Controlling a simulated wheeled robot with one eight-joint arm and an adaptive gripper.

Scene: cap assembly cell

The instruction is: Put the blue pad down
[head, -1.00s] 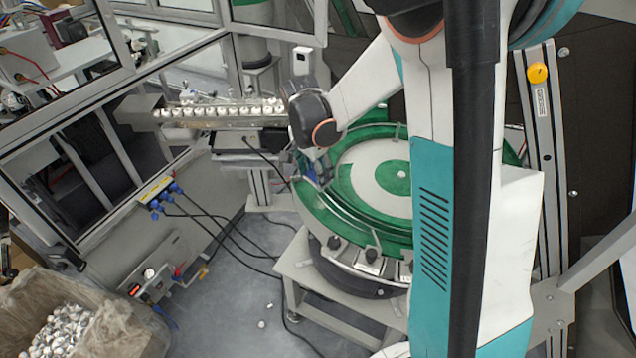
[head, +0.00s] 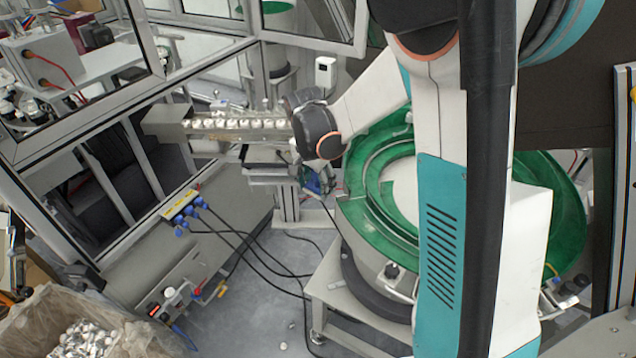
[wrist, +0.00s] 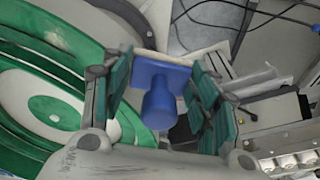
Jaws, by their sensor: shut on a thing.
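The blue pad (wrist: 157,92) shows in the wrist view as a blue square plate with a rounded blue knob, with a pale layer along its far edge. My gripper (wrist: 160,75) is shut on it, with a green-padded finger on each side. In the head view my gripper (head: 318,181) hangs below my wrist, left of the green bowl feeder (head: 372,222) and clear of its rim. The pad is too small there to tell from the fingers.
A rail with a row of white caps (head: 235,124) runs left of my wrist. A blue-plugged power strip (head: 180,205) with black cables is at the lower left. A box of caps (head: 50,315) stands at the front left. Grey floor (head: 250,325) lies between.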

